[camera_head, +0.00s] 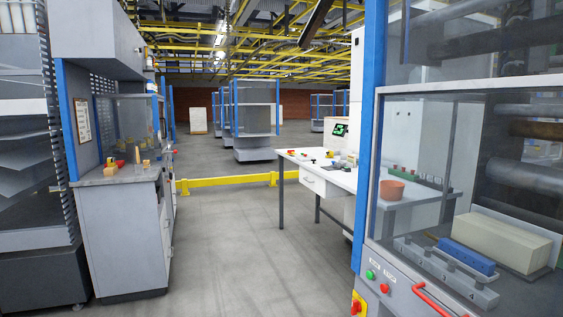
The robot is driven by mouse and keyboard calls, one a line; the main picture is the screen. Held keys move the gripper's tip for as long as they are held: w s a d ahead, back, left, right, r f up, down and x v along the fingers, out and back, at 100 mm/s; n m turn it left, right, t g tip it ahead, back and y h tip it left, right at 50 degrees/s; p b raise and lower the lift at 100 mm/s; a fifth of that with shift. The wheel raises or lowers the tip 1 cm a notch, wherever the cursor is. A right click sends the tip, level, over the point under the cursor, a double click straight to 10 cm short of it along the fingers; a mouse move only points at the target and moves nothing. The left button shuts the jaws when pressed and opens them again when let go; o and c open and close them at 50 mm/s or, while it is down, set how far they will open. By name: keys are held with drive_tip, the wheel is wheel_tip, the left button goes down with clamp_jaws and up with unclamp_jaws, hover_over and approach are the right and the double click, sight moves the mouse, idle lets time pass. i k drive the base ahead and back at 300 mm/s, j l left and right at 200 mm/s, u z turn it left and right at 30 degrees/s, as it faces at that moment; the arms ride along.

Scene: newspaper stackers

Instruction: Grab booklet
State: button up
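I cannot make out a booklet for certain. A framed sheet or notice (82,119) hangs on the blue-edged side panel of the left workstation. Small red, yellow and wooden-coloured items (120,165) sit on the left grey counter (103,177). A white table (322,176) stands right of the middle with a few small coloured items near its far edge, too small to name. My gripper is not in view.
A grey aisle floor (222,240) runs clear ahead between the workstations. A low yellow barrier (225,182) crosses it farther back. A glass-fronted machine (470,150) with a red handle stands close at right. A dark shelving rack (35,200) stands at left.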

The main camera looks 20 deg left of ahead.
sight(351, 158)
drive_tip(key=u, duration=0.3)
drive_tip(key=i+j+u, duration=0.2)
drive_tip(key=i+u, duration=0.15)
drive_tip(key=i, duration=0.2)
drive_tip(key=i+j+u, duration=0.3)
drive_tip(key=i, duration=0.6)
drive_tip(key=i+u, duration=0.35)
drive_tip(key=i, duration=0.55)
drive_tip(key=i+z, duration=0.15)
drive_tip(key=i, duration=0.65)
drive_tip(key=i+j+z, duration=0.1)
drive_tip(key=i, duration=0.75)
